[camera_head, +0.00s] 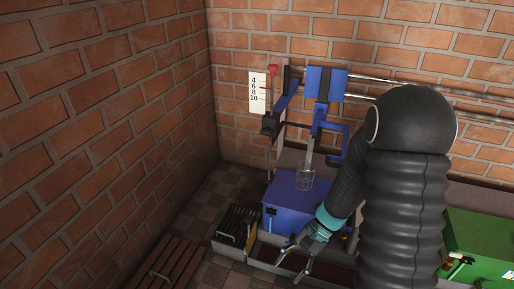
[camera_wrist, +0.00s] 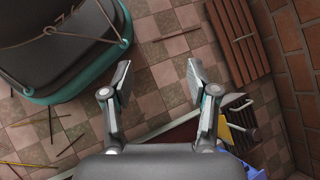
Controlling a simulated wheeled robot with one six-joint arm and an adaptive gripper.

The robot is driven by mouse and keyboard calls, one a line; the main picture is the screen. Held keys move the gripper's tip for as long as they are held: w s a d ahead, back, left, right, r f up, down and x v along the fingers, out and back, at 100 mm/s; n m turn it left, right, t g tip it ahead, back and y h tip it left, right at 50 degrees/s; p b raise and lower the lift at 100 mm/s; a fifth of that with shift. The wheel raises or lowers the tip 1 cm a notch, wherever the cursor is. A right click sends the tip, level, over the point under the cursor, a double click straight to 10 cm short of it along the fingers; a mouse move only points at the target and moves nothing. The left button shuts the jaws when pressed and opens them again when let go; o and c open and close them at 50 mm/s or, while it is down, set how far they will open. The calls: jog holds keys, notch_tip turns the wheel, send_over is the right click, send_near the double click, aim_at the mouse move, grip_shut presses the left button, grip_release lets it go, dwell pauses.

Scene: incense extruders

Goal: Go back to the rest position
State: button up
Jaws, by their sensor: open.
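My gripper (camera_head: 292,268) is at the lower middle of the head view, in front of the blue extruder machine (camera_head: 290,207). In the wrist view its two fingers (camera_wrist: 158,90) are spread wide, with nothing between them but the tiled floor below. My black ribbed arm hides part of the wall and the space between the blue and green machines. A red-knobbed lever (camera_head: 272,70) stands upright beside a number scale (camera_head: 257,92) at the left of the blue machine.
A brown slatted wooden pallet (camera_head: 170,265) lies on the floor at left; it also shows in the wrist view (camera_wrist: 235,38). A dark slotted rack (camera_head: 237,225) stands beside the blue machine. A green machine (camera_head: 480,245) is at right. Brick walls close the left and back.

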jog(key=s+d+r+n+t+h, duration=0.2)
jog(key=s+r+t, duration=0.1)
jog(key=r, duration=0.5)
jog(key=s+d+r+n+t+h, duration=0.2)
jog(key=s+r+t, duration=0.1)
jog(key=r, duration=0.6)
jog(key=s+d+r+n+t+h, duration=0.2)
jog(key=s+r+n+t+h, duration=0.1)
jog(key=r, duration=0.6)
jog(key=shift+d+t, duration=0.3)
jog(key=shift+t, duration=0.4)
